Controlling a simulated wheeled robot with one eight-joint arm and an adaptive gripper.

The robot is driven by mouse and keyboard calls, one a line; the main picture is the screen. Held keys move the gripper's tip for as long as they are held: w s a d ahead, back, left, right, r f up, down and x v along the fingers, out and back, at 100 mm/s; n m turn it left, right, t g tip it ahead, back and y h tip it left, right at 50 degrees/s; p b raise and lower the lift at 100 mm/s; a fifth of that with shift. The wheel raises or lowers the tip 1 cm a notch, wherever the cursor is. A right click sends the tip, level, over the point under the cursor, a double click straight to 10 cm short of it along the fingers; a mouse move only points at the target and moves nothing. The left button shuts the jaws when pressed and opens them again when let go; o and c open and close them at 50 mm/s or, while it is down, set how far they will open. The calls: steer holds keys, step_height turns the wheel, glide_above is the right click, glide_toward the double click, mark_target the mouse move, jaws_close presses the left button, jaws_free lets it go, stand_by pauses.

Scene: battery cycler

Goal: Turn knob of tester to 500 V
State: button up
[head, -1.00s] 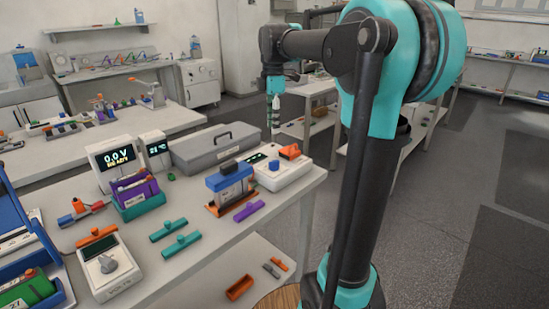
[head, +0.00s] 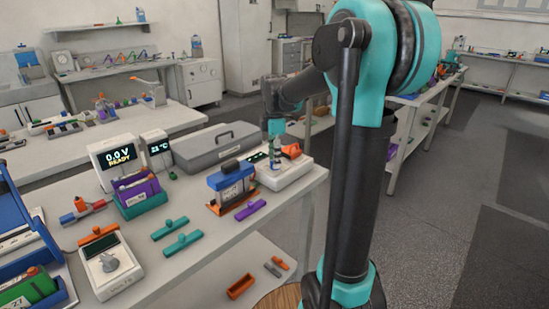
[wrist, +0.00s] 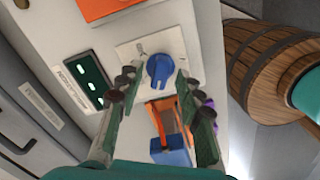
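A white tester box (head: 296,173) with a dark screen stands at the right end of the bench. Its blue knob (wrist: 160,70) sits on a light square plate in the wrist view, with small marks around it that are too small to read. In the head view my gripper hides the knob. My gripper (head: 274,158) points down over the box. In the wrist view my gripper (wrist: 159,78) is open, with one finger on each side of the knob. I cannot tell whether the fingers touch it. The green-lit screen (wrist: 83,80) lies left of the knob.
An orange block (head: 291,150) sits on the tester. A blue battery in an orange holder (head: 231,186) stands close on its left, and a grey case (head: 213,148) behind. Another white device with a grey knob (head: 111,267) stands front left. Purple and teal bars lie between.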

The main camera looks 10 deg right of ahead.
steer(key=shift+c, duration=0.6)
jaws_close()
steer(key=shift+m, duration=0.4)
steer(key=m, duration=0.4)
steer(key=shift+m, duration=0.4)
steer(key=m, duration=0.5)
steer(key=shift+w, duration=0.1)
steer(key=m, duration=0.6)
steer(key=shift+d+m, duration=0.1)
steer(key=shift+m, duration=0.3)
steer(key=m, duration=0.6)
steer(key=shift+m, duration=0.4)
